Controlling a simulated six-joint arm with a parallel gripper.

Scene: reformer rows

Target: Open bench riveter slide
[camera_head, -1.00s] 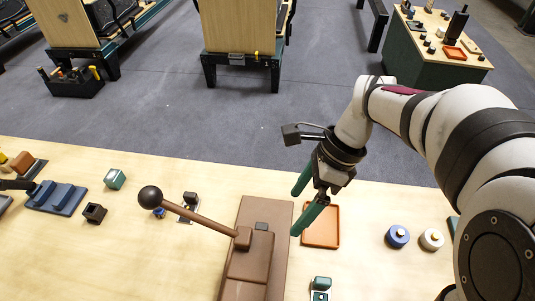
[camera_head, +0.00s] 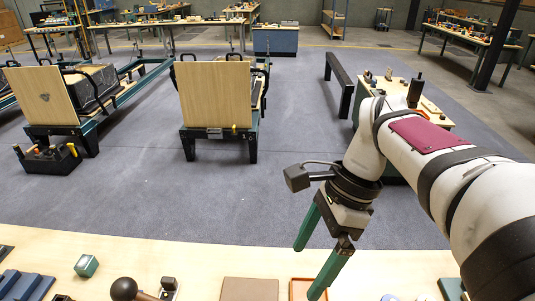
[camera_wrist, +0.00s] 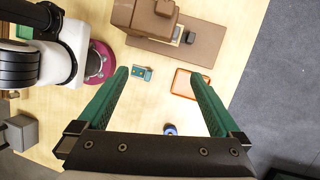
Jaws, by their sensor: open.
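The bench riveter's flat brown base (camera_head: 249,290) shows at the bottom edge of the head view, mostly cut off. Its lever's dark ball knob (camera_head: 123,289) is left of it. In the wrist view the riveter's brown body (camera_wrist: 142,18) and base (camera_wrist: 203,42) lie at the top, beyond my fingertips. I cannot tell the slide apart from the body. My gripper (camera_head: 308,270) is open and empty, with two green fingers pointing down above the bench. Its fingers (camera_wrist: 160,74) are wide apart in the wrist view, with a gap between them and the riveter.
An orange tray (camera_wrist: 190,84) lies near the right fingertip. A small teal part (camera_wrist: 142,73) lies near the left one. A blue round part (camera_wrist: 169,129) sits between the fingers. A green block (camera_head: 87,265) and blue stepped block (camera_head: 22,285) are at the left.

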